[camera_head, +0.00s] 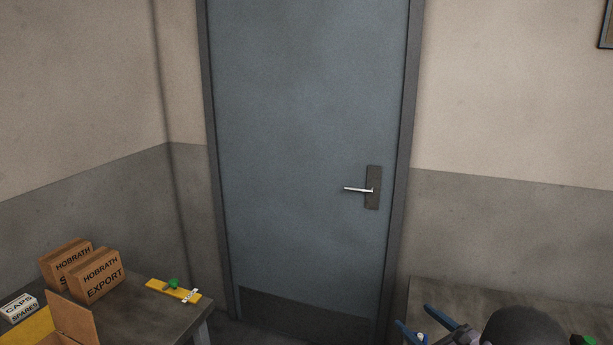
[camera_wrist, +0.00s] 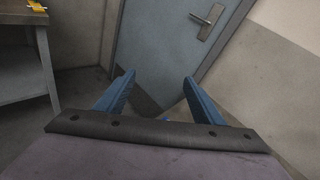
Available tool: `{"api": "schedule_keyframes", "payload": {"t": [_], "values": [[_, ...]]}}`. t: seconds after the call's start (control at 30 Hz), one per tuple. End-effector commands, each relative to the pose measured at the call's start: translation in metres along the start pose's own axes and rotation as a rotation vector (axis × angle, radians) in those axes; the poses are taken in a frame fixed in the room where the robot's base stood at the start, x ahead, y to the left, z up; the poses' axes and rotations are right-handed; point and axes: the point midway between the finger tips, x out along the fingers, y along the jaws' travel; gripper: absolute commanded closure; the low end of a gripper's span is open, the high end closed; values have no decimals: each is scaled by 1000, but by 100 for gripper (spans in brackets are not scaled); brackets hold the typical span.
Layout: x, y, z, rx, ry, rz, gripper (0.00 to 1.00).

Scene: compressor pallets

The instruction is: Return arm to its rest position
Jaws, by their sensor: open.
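My gripper (camera_head: 422,334) shows at the bottom right of the head view, with blue fingers and a dark arm part beside it. In the wrist view my gripper (camera_wrist: 158,88) has its two blue fingers spread wide, with nothing between them. It is open and empty, and points toward the lower part of the blue-grey door (camera_wrist: 160,50) and the floor. The rest of my arm is mostly cut off by the lower edge of the head view.
A closed door (camera_head: 305,150) with a lever handle (camera_head: 358,189) stands in the middle. Another table (camera_head: 470,295) is at right.

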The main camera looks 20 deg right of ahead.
Motion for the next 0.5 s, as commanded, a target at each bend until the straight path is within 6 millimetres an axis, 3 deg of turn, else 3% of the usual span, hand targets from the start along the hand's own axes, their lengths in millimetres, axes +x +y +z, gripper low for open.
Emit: {"api": "schedule_keyframes", "payload": {"t": [0.03,0.1,0.27,0.37,0.5], "values": [[12,35,12,-54,10,103,38],[21,81,23,-131,28,241,38],[19,190,40,-349,61,574,38],[0,256,43,-526,73,797,38],[-49,336,38,-849,66,1134,38]]}}
